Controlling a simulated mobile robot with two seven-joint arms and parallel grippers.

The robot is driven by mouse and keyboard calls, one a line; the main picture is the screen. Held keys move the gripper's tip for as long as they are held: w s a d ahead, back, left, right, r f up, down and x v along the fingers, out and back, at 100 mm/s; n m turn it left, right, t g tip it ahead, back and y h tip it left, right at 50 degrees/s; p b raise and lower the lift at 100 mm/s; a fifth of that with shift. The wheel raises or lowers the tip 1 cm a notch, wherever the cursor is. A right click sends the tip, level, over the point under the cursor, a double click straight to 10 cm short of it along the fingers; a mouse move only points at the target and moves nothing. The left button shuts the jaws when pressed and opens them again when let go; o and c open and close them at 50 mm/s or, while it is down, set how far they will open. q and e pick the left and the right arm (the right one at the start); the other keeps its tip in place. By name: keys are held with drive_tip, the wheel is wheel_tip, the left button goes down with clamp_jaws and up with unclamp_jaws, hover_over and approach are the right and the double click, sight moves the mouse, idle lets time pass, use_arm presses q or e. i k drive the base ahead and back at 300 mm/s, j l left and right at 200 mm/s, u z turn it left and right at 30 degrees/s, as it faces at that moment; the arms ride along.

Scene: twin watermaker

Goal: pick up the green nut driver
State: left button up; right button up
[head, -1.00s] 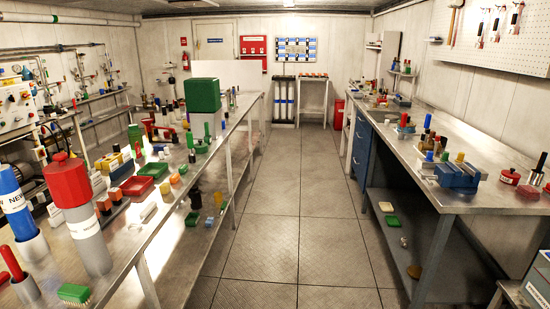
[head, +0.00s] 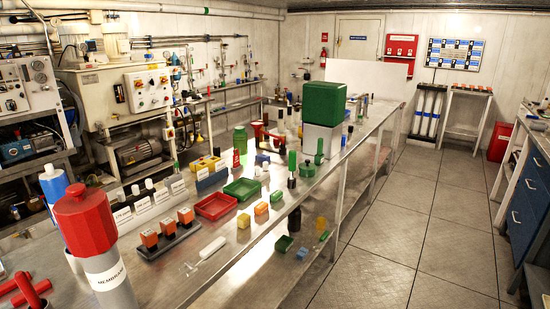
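Two upright green-handled tools stand on the long metal bench (head: 252,248), near the green box on the grey block. One green handle (head: 319,147) is beside the grey block. The other green handle (head: 291,161) has a dark lower part and stands a little to the left. I cannot tell which of them is the green nut driver. Neither of my grippers is in the head view.
Red tray (head: 216,206), green tray (head: 242,189), large green box (head: 323,103) and a tall red-capped membrane cylinder (head: 86,222) crowd the bench. A lower shelf holds small items. The floor aisle (head: 405,230) on the right is clear.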

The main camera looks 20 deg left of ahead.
sight(292, 154)
drive_tip(key=i+l+u, duration=0.2)
drive_tip(key=i+u, duration=0.3)
drive_tip(key=i+l+u, duration=0.25)
drive_tip(key=u, duration=0.2)
drive_tip(key=i+l+u, duration=0.25)
drive_tip(key=l+u, duration=0.25)
drive_tip(key=i+l+u, duration=0.2)
drive_tip(key=l+u, duration=0.3)
drive_tip(key=i+l+u, duration=0.1)
drive_tip(key=l+u, duration=0.35)
drive_tip(key=l, duration=0.15)
drive_tip(key=l+u, duration=0.25)
drive_tip(key=l, duration=0.2)
drive_tip(key=l+u, duration=0.25)
drive_tip(key=l, duration=0.15)
